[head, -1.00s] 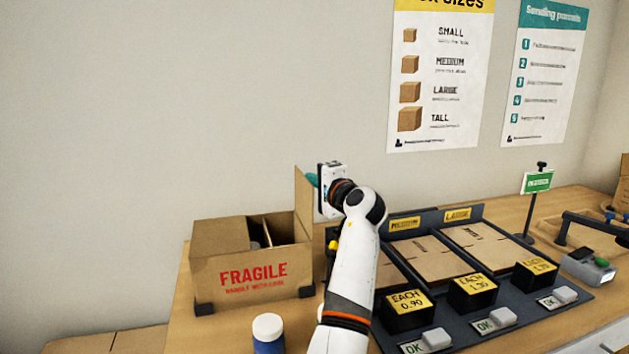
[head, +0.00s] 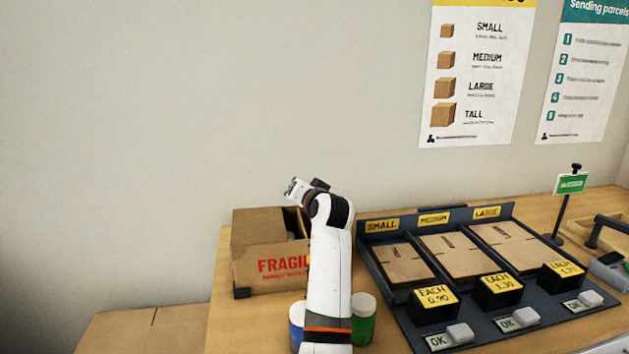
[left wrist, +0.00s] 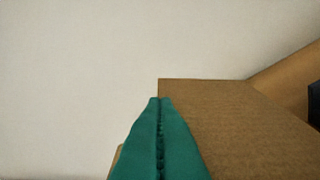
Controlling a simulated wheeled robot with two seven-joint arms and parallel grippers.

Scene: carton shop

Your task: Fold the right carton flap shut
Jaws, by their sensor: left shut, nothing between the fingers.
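The carton (head: 247,262) with red FRAGILE print stands left of centre on the counter, its top at least partly open. My left arm covers its right end. The carton's right flap is not seen standing up in the head view; the arm and wrist hide that side, so I cannot tell its angle. My left gripper's teal fingers (left wrist: 160,105) are shut together and empty in the left wrist view. They lie in front of or against a brown cardboard panel (left wrist: 235,125); contact is unclear. The fingertips are hidden in the head view. My right gripper is out of view.
A blue bottle (head: 296,325) and a green bottle (head: 364,325) stand in front of the carton, either side of my arm. A dark rack (head: 378,268) of flat cartons with price blocks fills the counter to the right.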

